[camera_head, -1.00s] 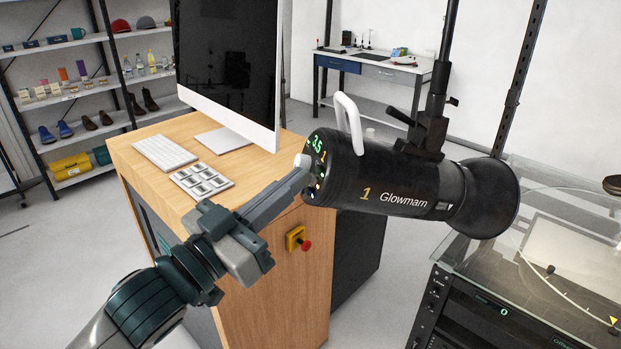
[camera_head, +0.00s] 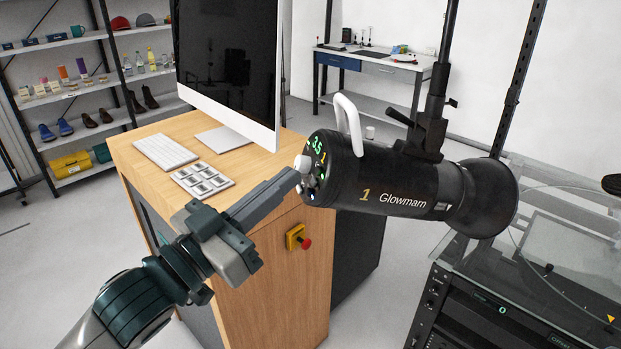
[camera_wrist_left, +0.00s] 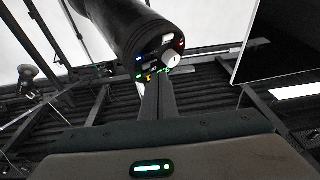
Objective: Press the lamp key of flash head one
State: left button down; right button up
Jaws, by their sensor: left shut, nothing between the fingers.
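Flash head one (camera_head: 400,188) is a black cylinder marked "1 Glowmarn", hung on a dark pole with a white handle on top. Its rear control panel (camera_head: 318,168) faces left, with a green "3.5" readout, a pale knob and small lit keys; the panel also shows in the left wrist view (camera_wrist_left: 162,62). My left gripper (camera_head: 294,178) is shut and empty, its fingertips at the panel's left edge. In the left wrist view the fingertips (camera_wrist_left: 158,84) overlap the panel's rim; I cannot tell whether they touch. The lamp key cannot be singled out. My right gripper is not in view.
A wooden cabinet (camera_head: 275,262) stands below with a monitor, a keyboard (camera_head: 165,152), a key pad (camera_head: 202,180) and a red stop button (camera_head: 305,243). Shelves and a bench stand behind.

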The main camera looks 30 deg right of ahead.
pick_arm(q)
jog(key=w+a+r+p, duration=0.1)
jog(key=a+r+p, duration=0.1)
jog(key=a, duration=0.3)
jog(key=shift+a, duration=0.3)
dwell(0.4)
jog(key=shift+w, duration=0.15)
dwell(0.5)
